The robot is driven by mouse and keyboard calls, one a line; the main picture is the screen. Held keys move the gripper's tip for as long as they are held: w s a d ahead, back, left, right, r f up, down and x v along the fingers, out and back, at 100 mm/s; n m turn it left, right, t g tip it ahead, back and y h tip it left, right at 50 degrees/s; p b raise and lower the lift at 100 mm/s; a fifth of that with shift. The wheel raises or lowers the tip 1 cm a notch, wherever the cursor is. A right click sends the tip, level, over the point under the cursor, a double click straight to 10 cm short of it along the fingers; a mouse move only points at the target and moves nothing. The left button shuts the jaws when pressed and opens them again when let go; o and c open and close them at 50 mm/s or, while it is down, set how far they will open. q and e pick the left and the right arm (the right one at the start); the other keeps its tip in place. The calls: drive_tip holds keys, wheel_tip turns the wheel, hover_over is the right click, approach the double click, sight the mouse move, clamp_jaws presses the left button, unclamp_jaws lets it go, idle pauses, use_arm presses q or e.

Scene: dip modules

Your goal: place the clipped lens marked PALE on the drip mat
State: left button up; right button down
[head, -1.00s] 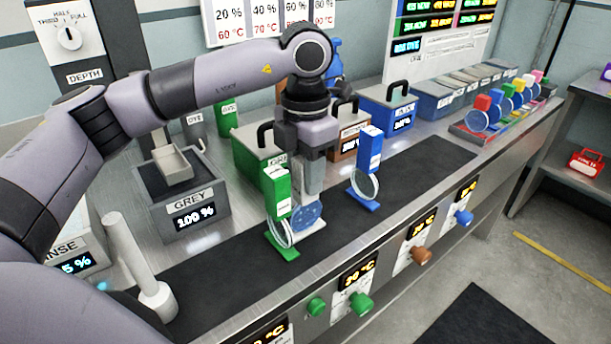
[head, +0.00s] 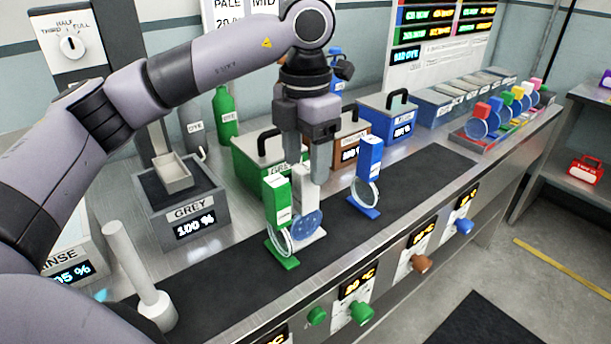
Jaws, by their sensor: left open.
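My left gripper (head: 319,177) points down, open, just above and against the upper part of a white-clipped lens with a blue-tinted disc (head: 307,225). That lens stands upright on the dark drip mat (head: 225,274), its clip partly hidden by the fingers and the green clip. A green-clipped lens (head: 278,200) stands on its green foot just left of it, and a blue-clipped lens (head: 369,165) stands farther right; both are on the mat. The clip lettering is too small to read, so I cannot tell which is marked PALE. My right gripper is not in view.
Behind the mat stand a grey tank (head: 185,210) reading 100 %, a green tank (head: 255,160), a brown tank (head: 352,150) and a blue tank (head: 392,120). A rack (head: 478,137) of several coloured lenses is at the far right. The mat is clear right of the blue clip.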

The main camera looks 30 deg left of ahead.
use_arm(q)
wheel_tip(320, 180, up, 8)
drive_tip(key=shift+f+p, duration=0.2)
drive_tip(key=shift+p, duration=0.25)
drive_tip(key=shift+s+f, duration=0.1)
